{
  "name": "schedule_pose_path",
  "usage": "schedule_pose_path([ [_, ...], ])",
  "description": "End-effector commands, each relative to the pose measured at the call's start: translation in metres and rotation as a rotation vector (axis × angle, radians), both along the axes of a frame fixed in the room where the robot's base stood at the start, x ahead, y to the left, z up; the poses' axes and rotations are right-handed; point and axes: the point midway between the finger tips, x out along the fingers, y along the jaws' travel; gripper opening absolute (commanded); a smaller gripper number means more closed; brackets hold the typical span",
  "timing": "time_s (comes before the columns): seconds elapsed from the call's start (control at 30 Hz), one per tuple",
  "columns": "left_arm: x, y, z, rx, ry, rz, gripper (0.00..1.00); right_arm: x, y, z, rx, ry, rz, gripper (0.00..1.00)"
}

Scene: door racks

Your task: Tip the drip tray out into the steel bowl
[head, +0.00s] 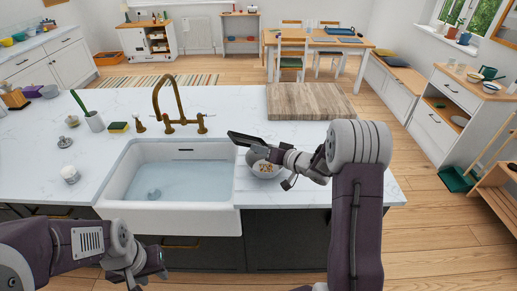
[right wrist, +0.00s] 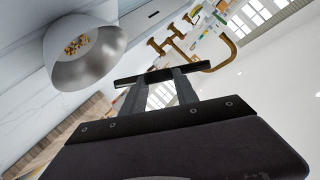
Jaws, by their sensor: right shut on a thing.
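The drip tray (head: 245,138) is thin and dark. My right gripper (head: 268,151) is shut on it and holds it tilted above the steel bowl (head: 262,172). In the right wrist view the tray (right wrist: 130,80) shows nearly edge-on across the fingertips of the right gripper (right wrist: 160,86), so its inner face is hidden. The bowl (right wrist: 112,42) stands on the counter right of the sink, with yellow-brown crumbs in it. My left gripper (head: 150,267) is low at the left, in front of the counter and away from the bowl; its jaw opening is unclear.
The white sink (head: 125,195) holds water, with a brass tap (head: 180,110) behind it. A wooden board (head: 310,102) lies behind the bowl. A sponge (head: 118,127), a cup with a green brush (head: 94,121) and jars stand left. White counter (head: 225,110) is clear behind the tray.

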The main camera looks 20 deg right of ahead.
Motion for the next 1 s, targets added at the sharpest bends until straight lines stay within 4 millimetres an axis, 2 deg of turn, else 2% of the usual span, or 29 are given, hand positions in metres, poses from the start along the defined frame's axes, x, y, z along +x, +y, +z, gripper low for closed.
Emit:
schedule_pose_path([
  [0.13,0.0,0.0,0.025,0.0,0.0,0.0,0.36,-0.001,0.004,0.004,-0.07,-0.012,0.002,0.0],
  [0.17,0.0,0.0,0.02,0.0,-0.001,0.0,0.36,-0.001,0.004,-0.002,-0.092,-0.019,0.002,0.0],
  [0.2,0.001,0.0,0.001,0.0,-0.002,0.0,0.36,-0.001,0.005,-0.012,-0.126,-0.033,0.002,0.0],
  [0.4,0.0,0.0,-0.03,0.0,0.0,0.0,0.36,-0.002,0.009,-0.019,-0.265,-0.068,0.002,0.0],
  [0.8,0.0,0.0,-0.087,0.0,0.0,0.0,0.36,-0.004,0.016,-0.029,-0.487,-0.123,0.001,0.0],
  [1.0,0.0,0.0,-0.103,0.0,0.0,0.0,0.36,-0.004,0.017,-0.029,-0.552,-0.137,0.0,0.0],
])
